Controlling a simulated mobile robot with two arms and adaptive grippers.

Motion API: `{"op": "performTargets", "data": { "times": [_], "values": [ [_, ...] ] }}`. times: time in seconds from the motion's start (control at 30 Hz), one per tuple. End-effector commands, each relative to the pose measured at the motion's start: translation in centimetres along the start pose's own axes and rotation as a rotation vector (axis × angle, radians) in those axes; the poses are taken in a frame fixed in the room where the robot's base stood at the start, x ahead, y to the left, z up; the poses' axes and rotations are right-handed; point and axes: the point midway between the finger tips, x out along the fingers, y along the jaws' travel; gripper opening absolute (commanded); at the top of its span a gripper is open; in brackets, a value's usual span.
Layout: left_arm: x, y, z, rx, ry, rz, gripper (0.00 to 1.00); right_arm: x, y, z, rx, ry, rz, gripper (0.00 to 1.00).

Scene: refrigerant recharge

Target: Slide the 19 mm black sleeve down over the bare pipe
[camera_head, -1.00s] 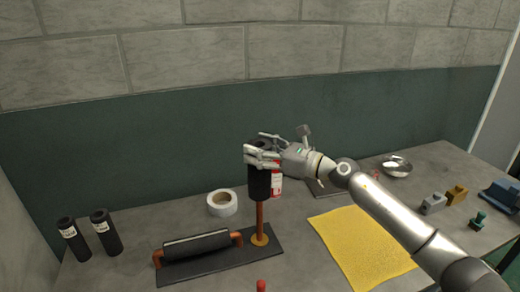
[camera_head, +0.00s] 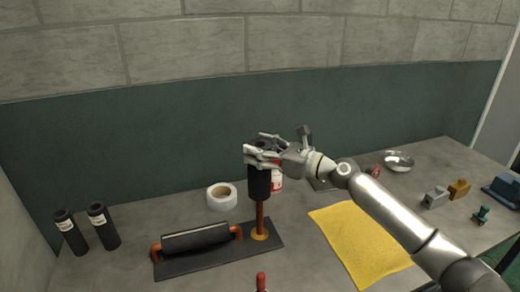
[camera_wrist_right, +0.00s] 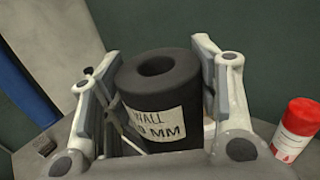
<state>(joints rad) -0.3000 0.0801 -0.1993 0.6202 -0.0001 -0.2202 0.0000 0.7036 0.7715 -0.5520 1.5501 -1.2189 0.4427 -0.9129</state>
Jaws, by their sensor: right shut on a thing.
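The black sleeve (camera_head: 259,182) is upright around the upper part of the upright copper pipe (camera_head: 260,217). Bare copper shows below it, down to a brass-coloured collar (camera_head: 260,235) on the dark base plate (camera_head: 208,262). My right gripper (camera_head: 262,154) is shut on the sleeve near its top. In the right wrist view the sleeve (camera_wrist_right: 160,98) stands between the two fingers, with its round top hole and a white label partly legible as "WALL" and "MM". The pipe inside the sleeve is hidden. My left gripper is out of view.
A black-covered horizontal pipe (camera_head: 196,237) with copper elbows lies on the plate. Two other labelled black sleeves (camera_head: 103,227) stand at left. A white tape roll (camera_head: 221,196) and a red-and-white can (camera_head: 277,180) stand close behind. A yellow cloth (camera_head: 362,245) lies at right.

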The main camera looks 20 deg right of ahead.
Motion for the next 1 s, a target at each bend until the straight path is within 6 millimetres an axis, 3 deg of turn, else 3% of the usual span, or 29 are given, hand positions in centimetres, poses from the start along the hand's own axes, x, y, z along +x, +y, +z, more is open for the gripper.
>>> {"op": "performTargets", "data": {
  "times": [0.2,0.63,1.0],
  "values": [
    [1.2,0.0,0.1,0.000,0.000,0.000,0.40,0.0,0.0,-1.2,0.000,-0.001,0.000,0.25],
    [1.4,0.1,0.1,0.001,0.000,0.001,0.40,0.0,0.0,-1.4,0.000,-0.001,0.000,0.25],
    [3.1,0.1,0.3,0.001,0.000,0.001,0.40,0.0,0.0,-3.3,0.000,-0.001,0.000,0.25]
  ]
}}
